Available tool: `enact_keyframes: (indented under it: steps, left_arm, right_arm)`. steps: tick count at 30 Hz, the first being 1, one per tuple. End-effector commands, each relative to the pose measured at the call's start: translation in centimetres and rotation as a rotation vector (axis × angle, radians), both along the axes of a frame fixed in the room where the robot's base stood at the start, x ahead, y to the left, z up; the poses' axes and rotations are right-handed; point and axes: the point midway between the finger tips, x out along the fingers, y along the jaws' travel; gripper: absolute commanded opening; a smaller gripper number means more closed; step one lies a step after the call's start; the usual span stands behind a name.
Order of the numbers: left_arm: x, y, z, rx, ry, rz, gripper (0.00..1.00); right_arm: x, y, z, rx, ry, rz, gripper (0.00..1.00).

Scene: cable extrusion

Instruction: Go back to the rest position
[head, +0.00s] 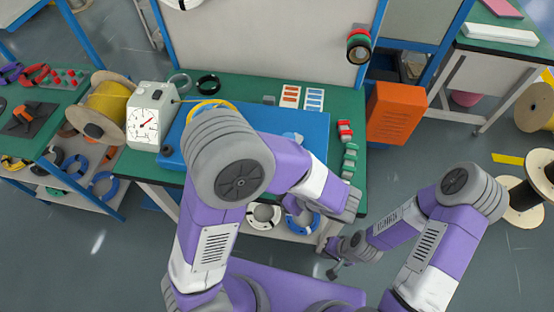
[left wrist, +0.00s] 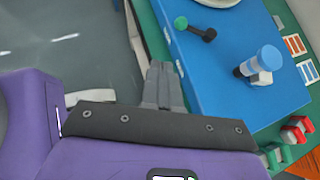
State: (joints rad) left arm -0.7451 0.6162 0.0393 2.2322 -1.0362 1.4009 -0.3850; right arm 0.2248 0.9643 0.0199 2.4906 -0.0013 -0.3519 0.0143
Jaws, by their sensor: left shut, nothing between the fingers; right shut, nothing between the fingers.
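My left arm (head: 215,220) reaches over the front of the green table. Its gripper (left wrist: 160,75) shows in the left wrist view, shut and empty, with the fingertips beside the blue board's near edge. In the head view I cannot make out its fingers behind the forearm. My right arm (head: 425,240) is bent, away from the table on the right. Its gripper (head: 334,272) points down over the floor in front of the table, small, shut and empty.
An orange bin (head: 395,110) stands right.

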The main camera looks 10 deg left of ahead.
Motion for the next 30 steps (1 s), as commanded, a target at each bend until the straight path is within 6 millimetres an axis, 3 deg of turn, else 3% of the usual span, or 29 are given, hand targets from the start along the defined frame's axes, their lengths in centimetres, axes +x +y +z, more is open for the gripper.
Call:
enact_keyframes:
  steps: [8,11,14,18,22,26,30]
  left_arm:
    - [-0.2,0.0,-0.3,-0.008,0.007,0.008,0.0]
    - [-0.9,0.5,-2.3,-0.064,0.052,0.064,0.0]
    - [-2.8,1.0,-6.3,-0.189,0.137,0.199,0.0]
    - [-6.8,0.5,-12.7,-0.445,0.243,0.519,0.0]
    - [-9.5,-1.3,-16.9,-0.672,0.261,0.876,0.0]
    - [-10.1,-3.1,-20.0,-0.861,0.19,1.26,0.0]
    - [-9.0,-3.2,-22.8,-1.0,0.016,1.662,0.0]
  right_arm:
    - [0.0,0.0,0.0,0.0,0.0,0.0,0.0]
    - [0.0,0.0,0.0,0.0,0.0,0.0,0.0]
    - [0.0,0.0,0.0,0.0,0.0,0.0,0.0]
    - [0.0,0.0,0.0,0.0,0.0,0.0,0.0]
    - [0.0,0.0,0.0,0.0,0.0,0.0,0.0]
    - [0.0,0.0,0.0,0.0,0.0,0.0,0.0]
    - [0.0,0.0,0.0,0.0,0.0,0.0,0.0]
